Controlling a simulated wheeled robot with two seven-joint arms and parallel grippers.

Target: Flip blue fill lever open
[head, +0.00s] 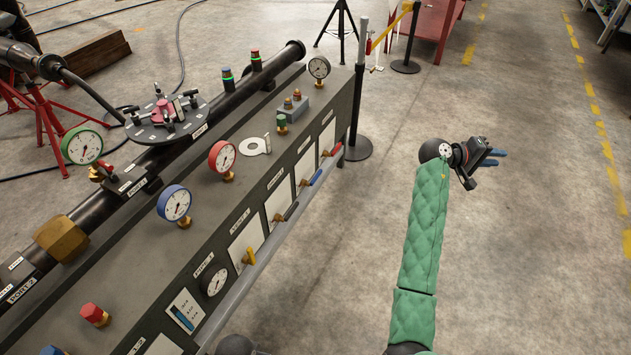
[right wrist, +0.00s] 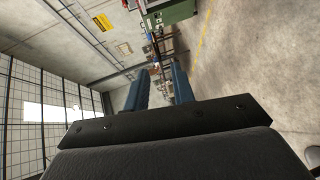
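The blue lever (head: 313,178) sticks out from the front panel of the long grey console, between a black-handled lever (head: 286,212) and a red-handled lever (head: 332,150). Its label is too small to read. My right gripper (head: 494,157) is well to the right of the console, over open floor, apart from every lever. In the right wrist view its two blue fingers (right wrist: 160,85) stand apart with nothing between them; no lever can be made out there. My left gripper is not in view.
The console (head: 247,195) carries gauges, including a blue-rimmed gauge (head: 174,203), and a yellow lever (head: 249,257). A black barrier post (head: 357,110) stands at its far end. A red table (head: 437,20) is farther back. The floor between console and right arm is clear.

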